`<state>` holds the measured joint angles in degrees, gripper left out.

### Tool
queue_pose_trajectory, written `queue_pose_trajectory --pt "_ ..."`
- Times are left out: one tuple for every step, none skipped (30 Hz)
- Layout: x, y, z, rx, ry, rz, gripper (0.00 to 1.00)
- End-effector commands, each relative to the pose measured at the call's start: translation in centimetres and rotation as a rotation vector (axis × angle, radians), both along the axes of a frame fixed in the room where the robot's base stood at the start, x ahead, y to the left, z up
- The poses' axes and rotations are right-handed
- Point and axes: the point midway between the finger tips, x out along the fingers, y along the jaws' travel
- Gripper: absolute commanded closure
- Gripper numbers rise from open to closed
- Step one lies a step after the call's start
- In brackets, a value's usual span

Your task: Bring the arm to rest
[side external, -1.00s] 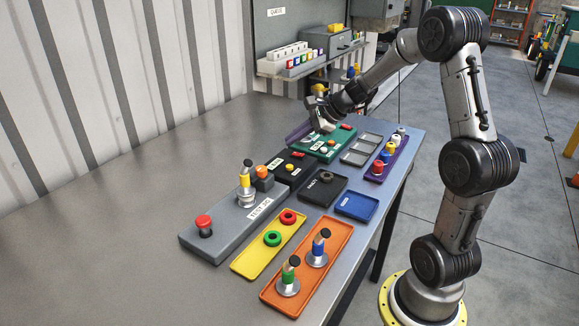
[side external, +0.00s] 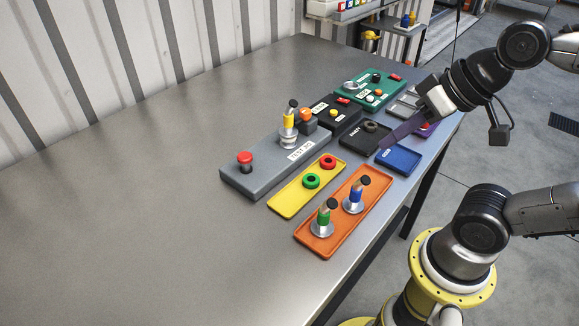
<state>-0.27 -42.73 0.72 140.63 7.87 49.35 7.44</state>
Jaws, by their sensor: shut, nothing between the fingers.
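My gripper (side external: 388,141) is at the right side of the bench, reaching down and left from the wrist. Its long dark purplish end is shut, over or beside the dark tray (side external: 345,139) and the blue tray (side external: 417,162). The picture does not show whether it touches anything. My arm is bent, with its wrist high at the upper right and part of it outside the picture.
The grey bench (side external: 150,190) is clear at left. A test jig (side external: 262,180), a yellow tray (side external: 288,202) with rings, an orange tray (side external: 342,226) with two capped fittings, and a green panel (side external: 385,82) line its right side. My gripper partly hides a purple tray (side external: 428,127).

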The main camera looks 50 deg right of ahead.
Motion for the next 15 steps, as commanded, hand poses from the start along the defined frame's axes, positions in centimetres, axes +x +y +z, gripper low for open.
queue_pose_trajectory --pt "-0.8 -0.9 -0.8 -0.067 0.014 0.037 1.00" --pt "-1.1 -1.3 -1.2 -0.104 0.027 0.055 1.00" --pt "-1.5 -1.8 -1.8 -0.144 0.045 0.080 1.00" --pt "-1.6 -2.1 -2.0 -0.169 0.055 0.098 1.00" --pt "-1.7 -2.4 -2.1 -0.188 0.060 0.112 1.00" --pt "-1.8 -2.5 -2.0 -0.201 0.061 0.127 1.00" --pt "-1.8 -2.4 -2.0 -0.204 0.062 0.132 1.00" --pt "-1.8 -2.4 -2.0 -0.205 0.061 0.135 1.00" --pt "-1.7 -2.4 -2.0 -0.205 0.061 0.137 1.00" --pt "-1.7 -2.4 -2.0 -0.205 0.061 0.137 1.00" --pt "-1.7 -2.4 -2.0 -0.205 0.061 0.136 1.00" --pt "-1.7 -2.4 -2.0 -0.204 0.061 0.136 1.00" --pt "-1.7 -2.4 -2.0 -0.203 0.061 0.136 1.00" --pt "-1.7 -2.4 -2.0 -0.203 0.061 0.135 1.00" --pt "-1.7 -2.4 -2.0 -0.203 0.061 0.135 1.00"
